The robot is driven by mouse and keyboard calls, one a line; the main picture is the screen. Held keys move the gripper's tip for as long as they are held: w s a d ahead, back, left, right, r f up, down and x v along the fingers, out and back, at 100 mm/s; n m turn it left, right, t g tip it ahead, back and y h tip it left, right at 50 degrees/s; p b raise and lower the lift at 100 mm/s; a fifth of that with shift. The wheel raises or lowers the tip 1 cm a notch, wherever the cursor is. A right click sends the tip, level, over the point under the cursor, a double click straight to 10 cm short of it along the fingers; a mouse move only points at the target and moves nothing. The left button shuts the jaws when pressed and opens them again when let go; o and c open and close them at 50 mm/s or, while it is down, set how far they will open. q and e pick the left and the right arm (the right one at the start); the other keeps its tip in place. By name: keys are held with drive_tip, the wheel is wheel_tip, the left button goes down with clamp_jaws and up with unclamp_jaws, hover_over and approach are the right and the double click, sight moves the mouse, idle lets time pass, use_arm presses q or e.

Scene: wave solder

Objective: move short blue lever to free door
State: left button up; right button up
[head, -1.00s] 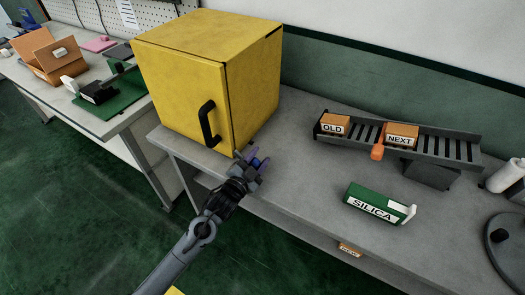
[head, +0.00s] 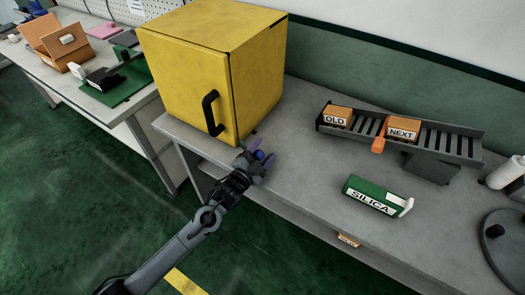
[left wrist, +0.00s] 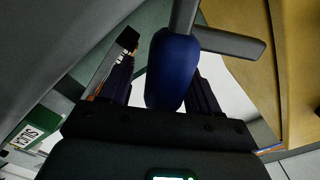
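The short blue lever shows as a rounded blue grip (left wrist: 172,70) on a grey stem in the left wrist view, and as a small blue spot (head: 259,155) in the head view. It is at the lower right front corner of the yellow cabinet (head: 190,70). The cabinet's door (head: 180,95), with a black handle (head: 210,113), looks closed. My left gripper (head: 257,162) is open, its fingers on either side of the blue grip; a gap shows beside the left finger in the wrist view (left wrist: 160,88). My right gripper is out of view.
A grey slotted rack (head: 455,143) holds orange OLD (head: 337,116) and NEXT (head: 403,129) boxes, with an orange lever (head: 378,145). A green SILICA box (head: 375,195) lies on the grey bench (head: 300,165). Bench space between cabinet and SILICA box is clear.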

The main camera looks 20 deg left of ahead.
use_arm(q)
drive_tip(key=shift+s+a+r, duration=0.1)
drive_tip(key=shift+s+a, duration=0.05)
drive_tip(key=shift+s, duration=0.4)
drive_tip(key=p+v, duration=0.2)
drive_tip(key=v, duration=0.7)
drive_tip(key=shift+s, duration=0.35)
